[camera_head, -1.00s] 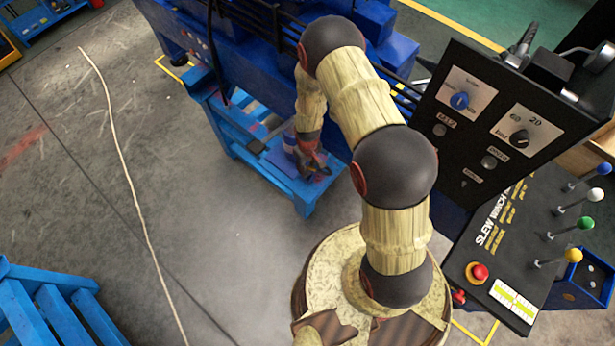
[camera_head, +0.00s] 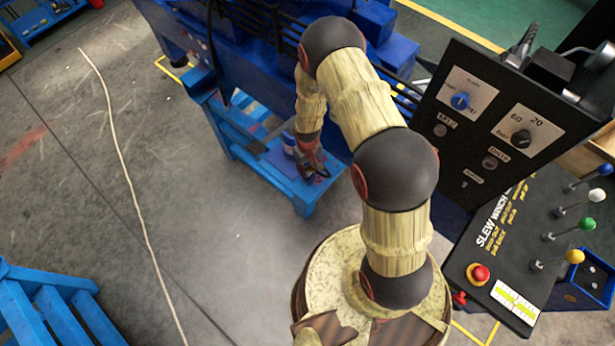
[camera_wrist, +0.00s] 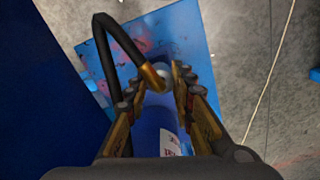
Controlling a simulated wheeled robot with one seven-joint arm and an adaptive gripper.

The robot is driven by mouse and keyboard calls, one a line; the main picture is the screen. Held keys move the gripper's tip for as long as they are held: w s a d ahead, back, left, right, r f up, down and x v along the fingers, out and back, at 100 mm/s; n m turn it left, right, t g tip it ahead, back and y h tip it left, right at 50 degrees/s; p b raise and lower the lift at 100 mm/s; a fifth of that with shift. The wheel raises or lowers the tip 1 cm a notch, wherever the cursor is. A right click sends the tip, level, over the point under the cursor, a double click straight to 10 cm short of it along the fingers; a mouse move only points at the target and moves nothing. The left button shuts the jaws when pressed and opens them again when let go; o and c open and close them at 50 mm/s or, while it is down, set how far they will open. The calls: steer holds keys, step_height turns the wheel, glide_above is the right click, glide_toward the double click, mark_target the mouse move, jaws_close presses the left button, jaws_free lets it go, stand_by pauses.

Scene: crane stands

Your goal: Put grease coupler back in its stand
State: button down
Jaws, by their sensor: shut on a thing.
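In the wrist view my gripper (camera_wrist: 160,76) is closed around the brass end of a black hose, which I take to be the grease coupler (camera_wrist: 152,77). The hose curves up and left from there. A blue cylinder (camera_wrist: 165,118) with a white label lies between my fingers in the picture; I cannot tell whether it touches the coupler. Beyond is a blue platform (camera_wrist: 187,38) with reddish smears. In the head view my gripper (camera_head: 311,167) is low over the blue platform (camera_head: 304,198), beside a small blue canister (camera_head: 289,142). The coupler's stand cannot be clearly made out.
A large blue machine (camera_head: 262,62) stands behind the platform. A black control panel (camera_head: 490,215) with coloured levers is at the right. A blue stand (camera_head: 45,305) is at the lower left. A pale cord (camera_head: 128,185) crosses the open grey floor.

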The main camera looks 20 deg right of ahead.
mark_target(307, 167)
steer(key=shift+f, duration=0.15)
steer(key=shift+f+b, duration=1.1)
steer(key=c, duration=1.6)
jaws_free()
steer(key=shift+o, duration=0.9)
steer(key=shift+r, duration=0.15)
steer(key=shift+r+p, duration=1.35)
steer(key=shift+r, duration=1.1)
step_height(307, 167, up, 12)
